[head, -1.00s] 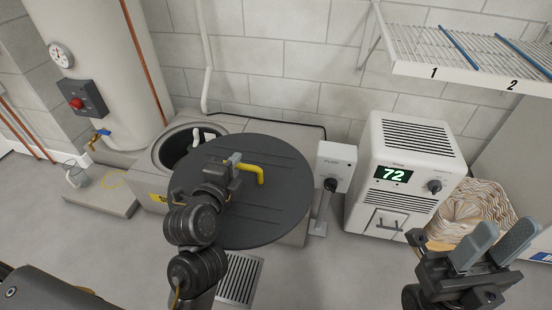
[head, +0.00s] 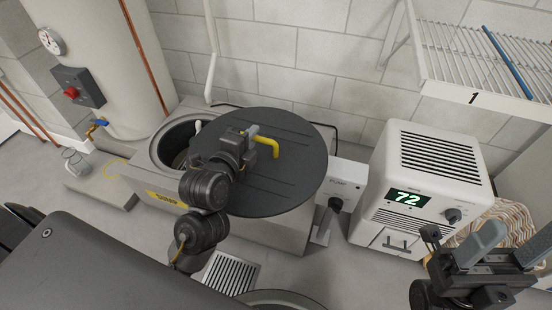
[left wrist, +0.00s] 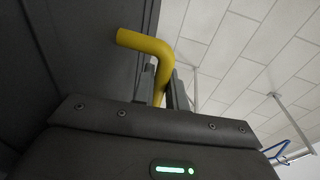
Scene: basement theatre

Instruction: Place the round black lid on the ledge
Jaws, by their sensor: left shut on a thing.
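The round black lid (head: 285,185) has a bent yellow handle (head: 265,147). My left gripper (head: 247,142) is shut on this handle; in the left wrist view the handle (left wrist: 148,42) stands between the two fingers (left wrist: 160,88), with the dark lid (left wrist: 90,50) behind. The lid is over the right part of the pale concrete ledge (head: 262,231) around the round sump pit. The lid hides most of the ledge's top, and I cannot tell how high above it the lid is. My right gripper (head: 505,246) is open and empty at the lower right.
The open pit (head: 176,146) is left of the lid. A pump box (head: 346,180) and a white dehumidifier (head: 425,185) showing 72 stand to the right. A wire shelf (head: 470,60) is at upper right, a tank (head: 105,60) at left, a floor drain (head: 228,274) below.

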